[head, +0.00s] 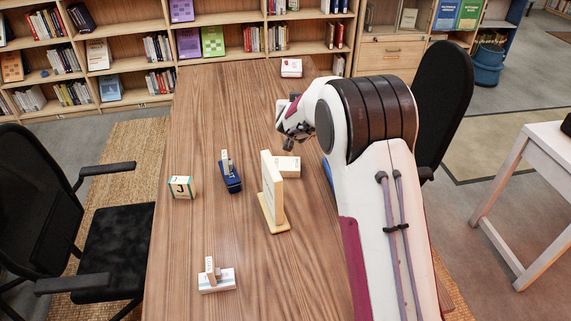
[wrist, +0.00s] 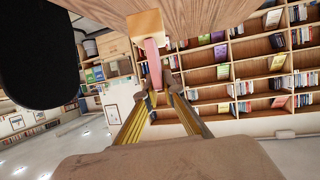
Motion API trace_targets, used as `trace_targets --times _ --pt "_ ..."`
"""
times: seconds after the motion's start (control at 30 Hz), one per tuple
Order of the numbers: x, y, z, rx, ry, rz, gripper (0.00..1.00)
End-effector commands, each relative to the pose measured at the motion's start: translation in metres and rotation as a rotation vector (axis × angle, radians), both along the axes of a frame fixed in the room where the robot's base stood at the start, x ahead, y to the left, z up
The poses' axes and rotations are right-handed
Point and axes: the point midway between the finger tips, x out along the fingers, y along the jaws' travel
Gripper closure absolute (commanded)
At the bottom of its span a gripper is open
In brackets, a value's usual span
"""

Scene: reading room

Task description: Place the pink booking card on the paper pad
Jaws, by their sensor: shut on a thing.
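My gripper (wrist: 155,82) is shut on a narrow pink piece, which looks like the pink booking card (wrist: 153,60), seen nearly edge-on between the fingertips. Its far end meets or overlaps a pale wooden block (wrist: 145,24) at the table; I cannot tell whether they touch. In the head view my gripper (head: 290,130) is over the right side of the table, and the card is not clear there. A flat pale block (head: 287,166) lies nearer than the gripper, behind an upright board; I cannot tell whether it is the paper pad.
An upright board on a wooden foot (head: 272,195) stands mid-table. A white box (head: 291,68) is at the far end. The table's left far part is clear.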

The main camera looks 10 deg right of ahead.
Motion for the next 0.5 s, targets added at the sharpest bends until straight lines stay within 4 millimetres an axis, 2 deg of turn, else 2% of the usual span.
trace_targets --times 0.5 --pt "0.023 0.016 -0.011 -0.002 -0.001 0.132 1.0"
